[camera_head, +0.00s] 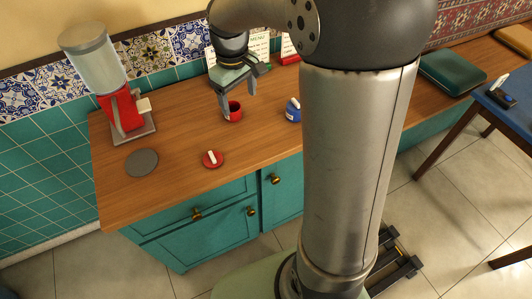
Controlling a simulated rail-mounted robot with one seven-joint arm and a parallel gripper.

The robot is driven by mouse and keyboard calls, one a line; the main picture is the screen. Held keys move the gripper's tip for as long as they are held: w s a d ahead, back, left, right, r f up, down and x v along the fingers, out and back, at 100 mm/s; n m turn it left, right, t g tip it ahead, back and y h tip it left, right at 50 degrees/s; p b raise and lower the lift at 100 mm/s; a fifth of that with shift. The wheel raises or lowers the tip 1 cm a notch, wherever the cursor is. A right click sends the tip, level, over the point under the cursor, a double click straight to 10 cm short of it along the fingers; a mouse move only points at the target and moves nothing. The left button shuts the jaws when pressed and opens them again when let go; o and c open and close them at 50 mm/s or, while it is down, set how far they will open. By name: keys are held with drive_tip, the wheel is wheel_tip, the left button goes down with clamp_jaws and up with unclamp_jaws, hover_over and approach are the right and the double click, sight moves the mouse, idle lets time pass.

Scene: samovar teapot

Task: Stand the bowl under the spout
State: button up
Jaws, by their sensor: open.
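A small red bowl-like vessel (236,115) with a dark inside stands upright on the wooden counter (185,125). My gripper (239,100) points down over it with its fingers apart. The left finger reaches the vessel's rim; I cannot tell whether it touches. The dispenser (120,112) stands at the counter's left end, with a clear tank above a red body. A pale block (144,105) at its right front may be the spout or lever. Below is a grey base plate (148,136), whose visible part is empty.
A grey disc (142,162) and a red lid (212,159) with a white handle lie near the front edge. A blue pot (293,110) stands right of the vessel. Menu cards (259,46) stand behind. My column hides part of the counter.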

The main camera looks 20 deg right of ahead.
drive_tip(key=s+m, duration=0.2)
drive_tip(key=s, duration=1)
drive_tip(key=shift+m, duration=0.3)
drive_tip(key=shift+o, duration=0.7)
drive_tip(key=s+f+m, duration=0.2)
drive_tip(key=s, duration=0.8)
drive_tip(key=shift+f+y, duration=0.3)
drive_tip(key=shift+w, duration=0.1)
drive_tip(key=t+b, duration=0.4)
drive_tip(key=b, duration=0.2)
hover_over(233, 110)
drive_tip(key=s, duration=0.5)
drive_tip(key=f, duration=1)
drive_tip(key=shift+s+a, duration=0.2)
drive_tip(key=shift+a, duration=0.2)
drive_tip(key=shift+n, duration=0.3)
drive_tip(key=shift+w+x, duration=0.2)
drive_tip(key=shift+x, duration=2.65)
drive_tip(key=shift+d+r, duration=0.1)
drive_tip(key=shift+d, duration=0.05)
drive_tip(key=c, duration=1.3)
drive_tip(key=shift+r, duration=0.1)
